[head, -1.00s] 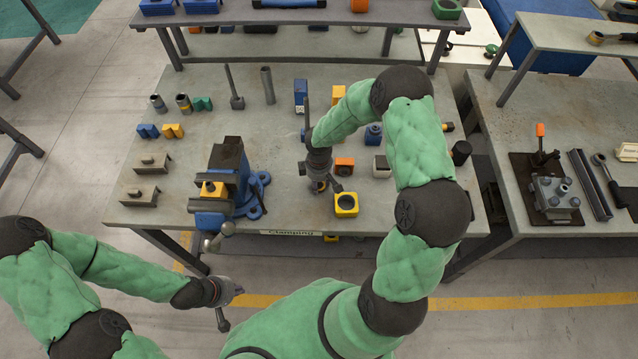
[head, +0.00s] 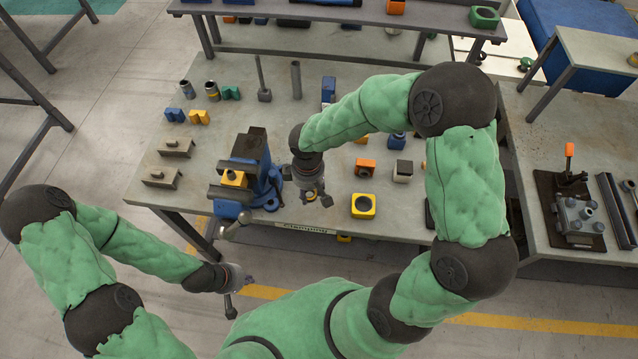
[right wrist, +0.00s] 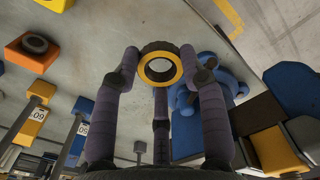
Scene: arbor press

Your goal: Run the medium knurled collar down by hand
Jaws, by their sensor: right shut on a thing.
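My right gripper (head: 316,197) is shut on a short round collar (right wrist: 160,64) with a dark knurled rim and a yellow ring around its open bore. In the right wrist view the fingers (right wrist: 161,72) surround the collar at their tips, above the bench. In the head view the collar is mostly hidden by the gripper, just right of the blue vise (head: 268,184). A yellow block (head: 233,178) sits at the vise jaws; it also shows in the right wrist view (right wrist: 274,150). My left gripper (head: 236,287) hangs in front of the bench, away from the vise; its fingers are unclear.
Two upright round sleeves (head: 211,91) stand at the back left, beside small V-blocks (head: 199,117). A yellow square block (head: 363,206) and an orange block (head: 365,168) sit right of my right gripper. The vise handle (head: 236,226) projects toward the front.

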